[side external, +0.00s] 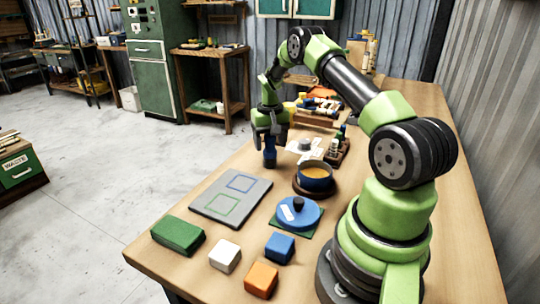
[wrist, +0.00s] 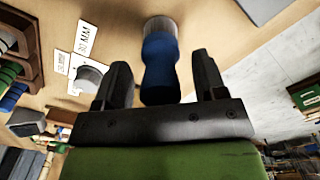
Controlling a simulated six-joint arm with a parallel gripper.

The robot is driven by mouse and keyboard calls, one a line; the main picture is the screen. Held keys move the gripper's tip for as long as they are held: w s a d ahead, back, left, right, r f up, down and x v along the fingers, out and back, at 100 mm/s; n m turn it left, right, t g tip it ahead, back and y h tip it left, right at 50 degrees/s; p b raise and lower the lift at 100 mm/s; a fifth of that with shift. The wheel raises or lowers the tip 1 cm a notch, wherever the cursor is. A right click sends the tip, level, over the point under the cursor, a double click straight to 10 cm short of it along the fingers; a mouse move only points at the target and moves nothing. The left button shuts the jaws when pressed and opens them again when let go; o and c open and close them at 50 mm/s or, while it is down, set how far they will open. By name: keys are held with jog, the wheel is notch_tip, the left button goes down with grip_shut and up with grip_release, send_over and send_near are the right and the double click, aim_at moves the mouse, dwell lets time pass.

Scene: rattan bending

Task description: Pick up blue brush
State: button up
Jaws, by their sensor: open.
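The blue brush (wrist: 160,62) has a blue handle and a pale grey bristle end (wrist: 161,25). In the wrist view its handle lies between the two fingers of my gripper (wrist: 163,82), with a gap on each side. The bristle end points away from my gripper. In the side view the brush (side external: 270,158) is upright below my gripper (side external: 270,133), at the table's left edge area. My gripper is open and points down. The upper end of the handle is partly hidden by the gripper.
A grey board (side external: 232,197) with blue and green outlines lies in front. A pot (side external: 315,178), a blue round lid (side external: 298,213) and coloured blocks (side external: 280,248) stand nearby. A rack (side external: 338,150) and a white label (wrist: 88,38) are close beside the brush.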

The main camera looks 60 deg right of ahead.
jog(key=shift+f, duration=0.15)
jog(key=shift+c, duration=0.5)
jog(key=c, duration=0.9)
jog(key=shift+c, duration=0.2)
notch_tip(320, 180, up, 10)
jog(key=shift+r, duration=0.1)
